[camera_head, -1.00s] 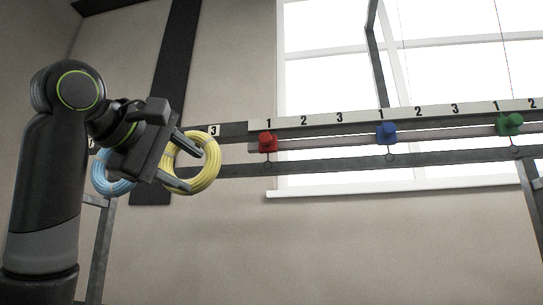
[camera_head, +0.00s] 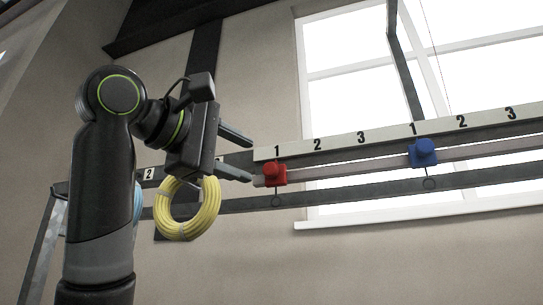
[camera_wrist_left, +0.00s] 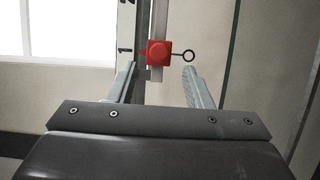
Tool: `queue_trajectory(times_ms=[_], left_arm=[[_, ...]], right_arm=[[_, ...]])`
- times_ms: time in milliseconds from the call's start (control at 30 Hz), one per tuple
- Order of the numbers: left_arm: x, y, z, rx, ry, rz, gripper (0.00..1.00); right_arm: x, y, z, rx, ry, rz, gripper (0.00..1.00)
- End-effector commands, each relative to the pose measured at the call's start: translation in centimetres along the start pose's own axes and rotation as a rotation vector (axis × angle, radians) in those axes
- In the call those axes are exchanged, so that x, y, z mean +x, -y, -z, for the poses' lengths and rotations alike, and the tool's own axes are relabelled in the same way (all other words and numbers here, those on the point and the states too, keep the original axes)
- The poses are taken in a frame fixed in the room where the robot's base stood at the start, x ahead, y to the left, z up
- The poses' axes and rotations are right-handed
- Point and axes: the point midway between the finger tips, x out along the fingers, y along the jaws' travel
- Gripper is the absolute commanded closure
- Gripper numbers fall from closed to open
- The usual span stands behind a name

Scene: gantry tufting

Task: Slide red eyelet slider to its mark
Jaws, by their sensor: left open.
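The red eyelet slider (camera_head: 274,173) sits on the rail below the number 1 of the white number strip (camera_head: 340,142). Its dark eyelet ring hangs under it. My left gripper (camera_head: 250,160) is open just to the left of the red slider, its fingers pointing at it. In the left wrist view the red slider (camera_wrist_left: 158,53) shows beyond and between the two open fingertips (camera_wrist_left: 160,68), with its ring to the right. The fingers do not appear to touch it. My right gripper is not in view.
A blue slider (camera_head: 422,152) sits farther right on the same rail, under another 1. A yellow coil (camera_head: 188,210) hangs below my left gripper, with a blue coil (camera_head: 138,200) partly hidden behind my arm. A window (camera_head: 350,80) lies behind the rail.

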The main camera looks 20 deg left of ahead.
Motion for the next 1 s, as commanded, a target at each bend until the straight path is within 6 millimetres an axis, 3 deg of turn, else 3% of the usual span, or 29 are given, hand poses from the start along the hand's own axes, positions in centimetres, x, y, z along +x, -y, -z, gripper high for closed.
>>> queue_trajectory(times_ms=[33,200,400,633,867,1000], left_arm=[[1.2,-0.5,-0.1,0.001,0.002,0.004,0.54],[4.4,-0.5,-0.1,0.002,0.001,0.002,0.54],[6.9,-0.3,0.0,0.001,0.0,0.001,0.54],[7.9,0.0,0.0,0.001,0.0,-0.001,0.54],[7.9,0.0,0.0,0.002,0.0,-0.001,0.54],[7.9,0.0,0.0,0.002,0.0,-0.001,0.73]], right_arm=[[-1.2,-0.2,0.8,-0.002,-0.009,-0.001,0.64],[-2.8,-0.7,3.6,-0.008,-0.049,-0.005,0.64],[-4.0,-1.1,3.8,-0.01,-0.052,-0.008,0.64],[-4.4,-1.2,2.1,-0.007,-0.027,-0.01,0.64],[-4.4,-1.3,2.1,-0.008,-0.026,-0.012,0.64],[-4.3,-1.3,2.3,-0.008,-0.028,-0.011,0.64]])
